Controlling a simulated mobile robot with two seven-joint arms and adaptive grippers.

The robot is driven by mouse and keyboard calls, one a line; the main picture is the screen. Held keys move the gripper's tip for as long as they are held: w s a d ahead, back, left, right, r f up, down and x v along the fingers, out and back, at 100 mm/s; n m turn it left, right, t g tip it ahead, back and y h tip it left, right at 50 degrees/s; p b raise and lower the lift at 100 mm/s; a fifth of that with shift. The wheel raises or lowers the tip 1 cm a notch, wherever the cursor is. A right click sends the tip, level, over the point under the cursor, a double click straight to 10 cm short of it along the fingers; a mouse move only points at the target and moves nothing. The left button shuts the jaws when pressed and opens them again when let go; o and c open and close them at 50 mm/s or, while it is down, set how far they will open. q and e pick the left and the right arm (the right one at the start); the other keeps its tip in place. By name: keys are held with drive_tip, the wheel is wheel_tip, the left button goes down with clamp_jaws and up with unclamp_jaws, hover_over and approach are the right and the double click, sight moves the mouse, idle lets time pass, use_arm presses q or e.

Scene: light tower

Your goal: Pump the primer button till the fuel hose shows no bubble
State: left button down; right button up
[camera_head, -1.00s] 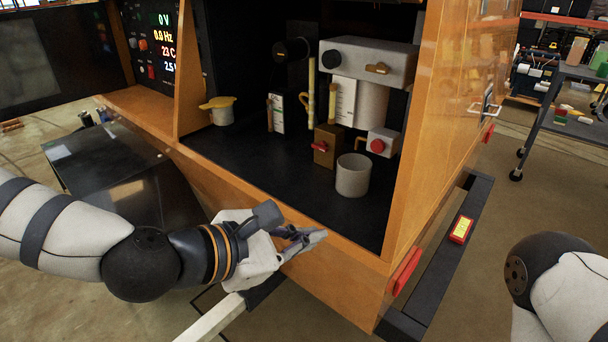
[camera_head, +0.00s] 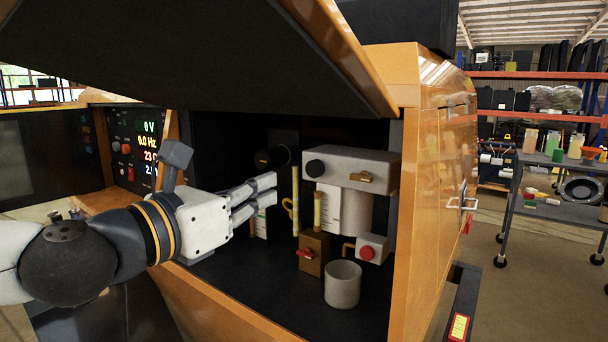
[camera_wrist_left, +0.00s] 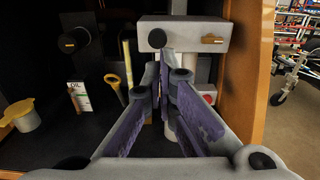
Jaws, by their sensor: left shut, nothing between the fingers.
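My left gripper (camera_head: 272,187) is raised inside the open orange cabinet, shut and empty, its fingers pointing right at the engine parts. In the left wrist view its fingertips (camera_wrist_left: 163,62) meet in front of the pale grey housing (camera_head: 352,168). That housing has a round black knob (camera_head: 316,168) and a brass tap (camera_head: 361,177). A pale yellow upright tube (camera_head: 295,200), perhaps the fuel hose, stands left of it; no bubble can be made out. A red round button (camera_head: 367,253) sits on a small white box. I cannot tell which knob is the primer. My right gripper is out of view.
A grey cup (camera_head: 342,284) stands on the dark cabinet floor. A brown block with a red tap (camera_head: 306,254) is behind it. The raised dark lid (camera_head: 200,50) hangs above my left arm. The orange side wall (camera_head: 428,190) bounds the right. A yellow funnel (camera_wrist_left: 17,116) is at left.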

sight(315, 170)
use_arm(q)
drive_tip(key=x, duration=1)
drive_tip(key=shift+w+d, duration=0.2)
drive_tip(key=shift+w, duration=0.05)
